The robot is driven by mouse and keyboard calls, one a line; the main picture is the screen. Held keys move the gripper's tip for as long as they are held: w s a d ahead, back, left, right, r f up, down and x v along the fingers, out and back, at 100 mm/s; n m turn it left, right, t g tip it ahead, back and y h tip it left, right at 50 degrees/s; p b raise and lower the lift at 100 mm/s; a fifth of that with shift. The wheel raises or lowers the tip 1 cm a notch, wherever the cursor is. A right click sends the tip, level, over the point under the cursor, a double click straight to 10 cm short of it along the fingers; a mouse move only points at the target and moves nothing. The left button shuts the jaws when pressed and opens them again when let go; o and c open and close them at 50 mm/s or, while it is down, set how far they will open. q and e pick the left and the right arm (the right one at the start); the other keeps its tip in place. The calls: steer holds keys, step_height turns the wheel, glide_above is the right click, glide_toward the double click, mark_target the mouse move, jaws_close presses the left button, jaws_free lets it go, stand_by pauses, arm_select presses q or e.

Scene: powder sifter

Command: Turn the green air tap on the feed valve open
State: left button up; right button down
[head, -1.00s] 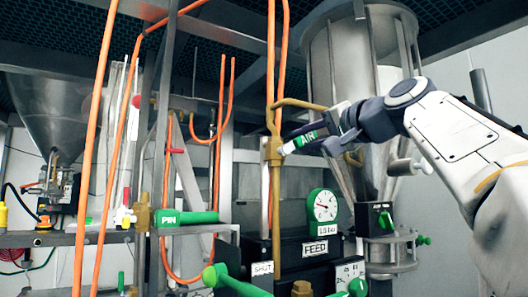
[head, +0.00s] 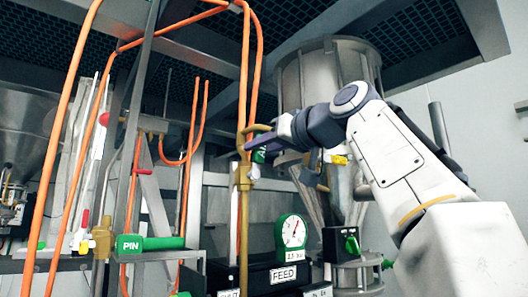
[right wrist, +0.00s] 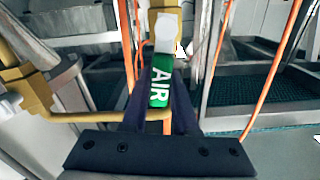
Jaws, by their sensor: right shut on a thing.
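The green air tap (head: 258,156), lettered AIR, sits on the upright brass pipe (head: 244,207) above the feed unit, and only a small part of it shows in the head view. My right gripper (head: 262,148) is at the tap. In the right wrist view the green handle (right wrist: 160,88) lies between the two dark fingers of my right gripper (right wrist: 160,98), which is shut on it. The handle's white neck joins the brass valve body (right wrist: 163,20). My left gripper is not in view.
A round green-rimmed gauge (head: 293,231) stands above the FEED label (head: 283,274). Orange hoses (head: 205,115) run close by. A green PIN handle (head: 150,243) lies at the left. A steel hopper (head: 325,75) stands behind my right arm.

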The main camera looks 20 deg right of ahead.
steer(key=shift+s+a+n, duration=0.15)
steer(key=shift+a+n, duration=0.3)
steer(key=shift+n, duration=0.45)
steer(key=c, duration=0.7)
jaws_free()
steer(key=shift+s, duration=0.1)
steer(key=shift+b+v, duration=1.35)
steer(key=shift+v, duration=3.85)
